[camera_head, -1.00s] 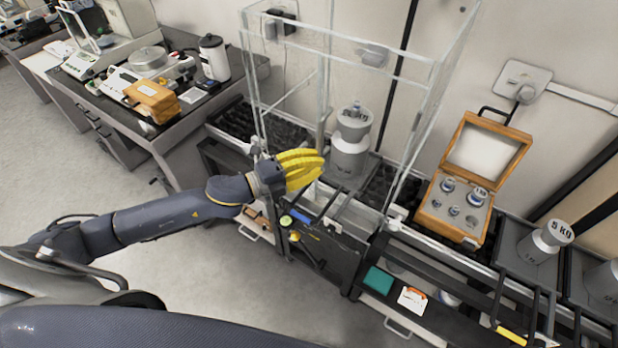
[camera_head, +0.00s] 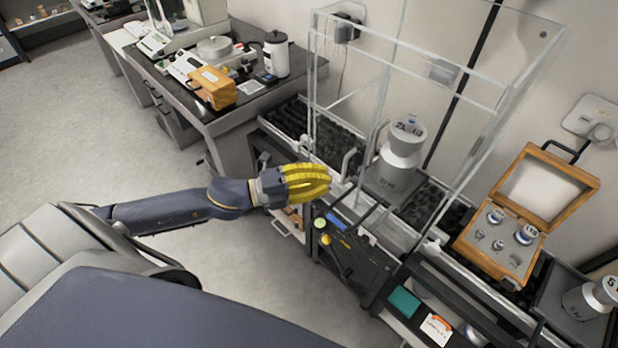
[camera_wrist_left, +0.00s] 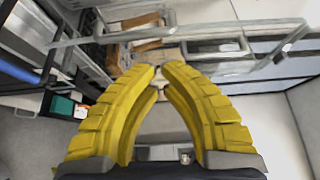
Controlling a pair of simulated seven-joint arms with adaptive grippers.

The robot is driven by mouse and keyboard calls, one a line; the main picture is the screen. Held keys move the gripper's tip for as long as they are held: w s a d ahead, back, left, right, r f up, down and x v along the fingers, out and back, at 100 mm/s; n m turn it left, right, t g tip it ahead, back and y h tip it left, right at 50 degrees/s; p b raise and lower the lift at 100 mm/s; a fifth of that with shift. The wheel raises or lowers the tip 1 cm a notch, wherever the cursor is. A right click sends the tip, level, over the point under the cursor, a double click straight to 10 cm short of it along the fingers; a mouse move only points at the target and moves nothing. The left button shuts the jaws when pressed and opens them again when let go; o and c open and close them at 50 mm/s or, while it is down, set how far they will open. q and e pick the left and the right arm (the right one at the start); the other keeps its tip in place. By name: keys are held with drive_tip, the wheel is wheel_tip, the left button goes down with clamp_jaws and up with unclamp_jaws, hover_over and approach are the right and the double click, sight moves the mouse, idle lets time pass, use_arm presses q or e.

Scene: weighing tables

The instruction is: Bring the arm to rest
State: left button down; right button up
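My left gripper (camera_head: 322,181) has yellow segmented fingers and hangs in front of the weighing bench, left of the glass enclosure. My left arm reaches in from the left at about bench height. In the left wrist view the fingers curve inward and the tips (camera_wrist_left: 160,70) almost meet, with nothing held between them. The gripper looks empty and apart from the large metal weight (camera_head: 398,160) inside the glass enclosure (camera_head: 440,70). My right gripper is in neither view.
An open wooden weight box (camera_head: 500,240) stands right of the enclosure, with another metal weight (camera_head: 590,298) farther right. A side table at upper left holds an orange case (camera_head: 213,88) and a white canister (camera_head: 276,55). Below the arm is open floor (camera_head: 215,265).

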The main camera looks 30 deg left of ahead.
use_arm(q)
drive_tip(key=shift+s+a, duration=0.4)
drive_tip(key=shift+a, duration=0.35)
drive_tip(key=shift+s+a, duration=0.35)
drive_tip(key=shift+a, duration=0.4)
